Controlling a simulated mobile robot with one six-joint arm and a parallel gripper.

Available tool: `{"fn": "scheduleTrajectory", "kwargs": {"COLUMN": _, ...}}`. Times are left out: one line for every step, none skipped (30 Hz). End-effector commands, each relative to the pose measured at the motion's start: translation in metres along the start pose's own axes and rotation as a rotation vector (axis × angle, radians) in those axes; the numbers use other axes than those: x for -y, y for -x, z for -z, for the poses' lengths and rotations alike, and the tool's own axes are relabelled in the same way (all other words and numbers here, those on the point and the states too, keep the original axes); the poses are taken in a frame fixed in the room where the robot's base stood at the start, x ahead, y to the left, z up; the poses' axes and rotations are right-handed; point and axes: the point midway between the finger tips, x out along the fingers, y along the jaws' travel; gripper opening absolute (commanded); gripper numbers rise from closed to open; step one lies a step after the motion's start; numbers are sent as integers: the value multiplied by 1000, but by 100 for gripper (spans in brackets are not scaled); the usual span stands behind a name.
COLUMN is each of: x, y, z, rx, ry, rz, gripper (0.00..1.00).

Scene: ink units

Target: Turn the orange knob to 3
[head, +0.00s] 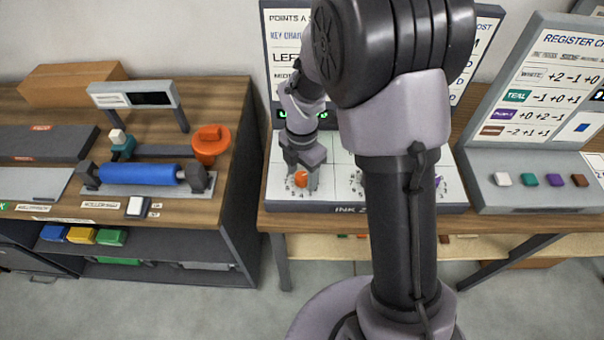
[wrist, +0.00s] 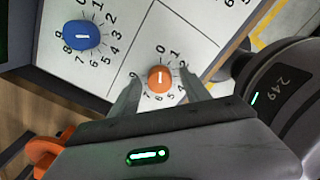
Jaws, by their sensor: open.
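The orange knob (head: 301,179) is on the white panel (head: 338,181) of the ink unit, below my gripper (head: 302,166). In the wrist view the orange knob (wrist: 160,79) lies between the two fingers of my open gripper (wrist: 161,77), with a gap on each side. Its short white mark runs roughly up and down in the picture, its upper end towards the 0. Digits ring the knob; the 3 is not clearly visible, hidden near the right finger.
A blue knob (wrist: 81,36) with its own digit ring sits beside the orange one. My arm hides the panel's middle in the head view. A register chart (head: 565,75) stands at right. The left bench holds a blue roller (head: 138,174) and an orange part (head: 210,145).

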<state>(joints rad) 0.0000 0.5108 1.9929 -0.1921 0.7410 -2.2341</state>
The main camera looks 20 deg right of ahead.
Motion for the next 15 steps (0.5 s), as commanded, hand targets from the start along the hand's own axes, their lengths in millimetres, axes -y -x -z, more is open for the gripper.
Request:
{"fn": "scheduleTrajectory", "kwargs": {"x": 0, "y": 0, "z": 0, "rx": 0, "ry": 0, "rz": 0, "gripper": 55}}
{"fn": "scheduleTrajectory", "kwargs": {"x": 0, "y": 0, "z": 0, "rx": 0, "ry": 0, "rz": 0, "gripper": 55}}
{"fn": "scheduleTrajectory", "kwargs": {"x": 0, "y": 0, "z": 0, "rx": 0, "ry": 0, "rz": 0, "gripper": 47}}
{"fn": "scheduleTrajectory", "kwargs": {"x": 0, "y": 0, "z": 0, "rx": 0, "ry": 0, "rz": 0, "gripper": 41}}
{"fn": "scheduleTrajectory", "kwargs": {"x": 0, "y": 0, "z": 0, "rx": 0, "ry": 0, "rz": 0, "gripper": 35}}
{"fn": "scheduleTrajectory", "kwargs": {"x": 0, "y": 0, "z": 0, "rx": 0, "ry": 0, "rz": 0, "gripper": 28}}
{"fn": "scheduleTrajectory", "kwargs": {"x": 0, "y": 0, "z": 0, "rx": 0, "ry": 0, "rz": 0, "gripper": 22}}
{"fn": "scheduleTrajectory", "kwargs": {"x": 0, "y": 0, "z": 0, "rx": 0, "ry": 0, "rz": 0, "gripper": 16}}
{"fn": "scheduleTrajectory", "kwargs": {"x": 0, "y": 0, "z": 0, "rx": 0, "ry": 0, "rz": 0, "gripper": 8}}
{"fn": "scheduleTrajectory", "kwargs": {"x": 0, "y": 1, "z": 0, "rx": 0, "ry": 0, "rz": 0, "gripper": 2}}
{"fn": "scheduleTrajectory", "kwargs": {"x": 0, "y": 0, "z": 0, "rx": 0, "ry": 0, "rz": 0, "gripper": 0}}
{"fn": "scheduleTrajectory", "kwargs": {"x": 0, "y": 1, "z": 0, "rx": 0, "ry": 0, "rz": 0, "gripper": 0}}
{"fn": "scheduleTrajectory", "kwargs": {"x": 0, "y": 1, "z": 0, "rx": 0, "ry": -1, "rz": 0, "gripper": 0}}
{"fn": "scheduleTrajectory", "kwargs": {"x": 0, "y": 1, "z": 0, "rx": 0, "ry": -2, "rz": 0, "gripper": 0}}
{"fn": "scheduleTrajectory", "kwargs": {"x": 0, "y": 1, "z": 0, "rx": 0, "ry": -4, "rz": 0, "gripper": 0}}
